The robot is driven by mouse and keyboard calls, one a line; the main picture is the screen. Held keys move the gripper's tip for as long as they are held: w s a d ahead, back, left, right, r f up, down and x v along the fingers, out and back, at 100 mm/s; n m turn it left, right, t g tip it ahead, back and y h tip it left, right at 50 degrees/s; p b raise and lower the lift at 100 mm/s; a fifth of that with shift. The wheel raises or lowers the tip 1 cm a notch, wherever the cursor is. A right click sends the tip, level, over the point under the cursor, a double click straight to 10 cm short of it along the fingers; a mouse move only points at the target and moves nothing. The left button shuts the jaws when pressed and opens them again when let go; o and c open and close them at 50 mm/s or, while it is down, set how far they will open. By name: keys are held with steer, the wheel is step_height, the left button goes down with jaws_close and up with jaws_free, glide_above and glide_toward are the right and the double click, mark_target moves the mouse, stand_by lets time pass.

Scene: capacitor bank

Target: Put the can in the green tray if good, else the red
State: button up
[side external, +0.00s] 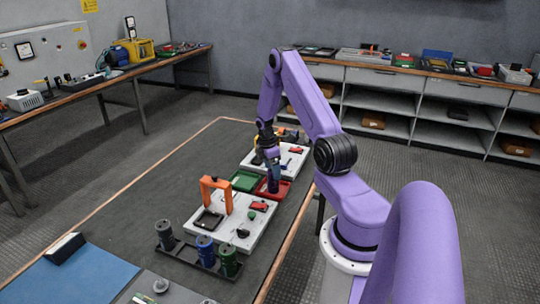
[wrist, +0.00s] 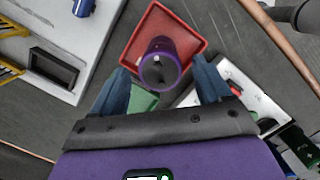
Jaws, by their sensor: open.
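A purple can (wrist: 158,66) with a grey top stands in the red tray (wrist: 192,20) in the wrist view. In the side view the can (side external: 273,185) shows dark over the red tray (side external: 283,190), right under my gripper (side external: 270,163). In the wrist view my gripper (wrist: 160,70) is open, with one blue finger to each side of the can and gaps between. The can looks upright. The green tray (side external: 245,180) lies left of the red tray and looks empty; part of it shows in the wrist view (wrist: 145,101).
A white board (side external: 255,222) with an orange arch (side external: 215,185) stands nearer the camera. A rack with a grey can (side external: 165,235), a blue can (side external: 205,247) and a green can (side external: 228,260) is in front. Another white board (side external: 290,160) lies behind the trays.

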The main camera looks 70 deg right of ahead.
steer(key=r, duration=0.7)
steer(key=shift+w+a, duration=0.4)
steer(key=w+a+r+n, duration=0.1)
steer(key=a+r, duration=0.3)
steer(key=a, duration=0.5)
steer(key=w+a+r+t, duration=0.1)
steer(key=a+r, duration=0.2)
steer(key=a, duration=0.7)
steer(key=w+a+r+n, duration=0.1)
steer(key=a+r, duration=0.3)
steer(key=a, duration=0.5)
steer(key=s+a+r, duration=0.2)
steer(key=s+a, duration=0.5)
steer(key=s, duration=0.4)
steer(key=s+a+r+n+y, duration=0.1)
steer(key=s+a+r, duration=0.2)
steer(key=s+a, duration=0.4)
steer(key=s, duration=0.4)
steer(key=shift+s+r+n+y, duration=0.2)
steer(key=shift+s+n+y, duration=0.1)
steer(key=shift+s, duration=0.1)
steer(key=shift+a, duration=0.1)
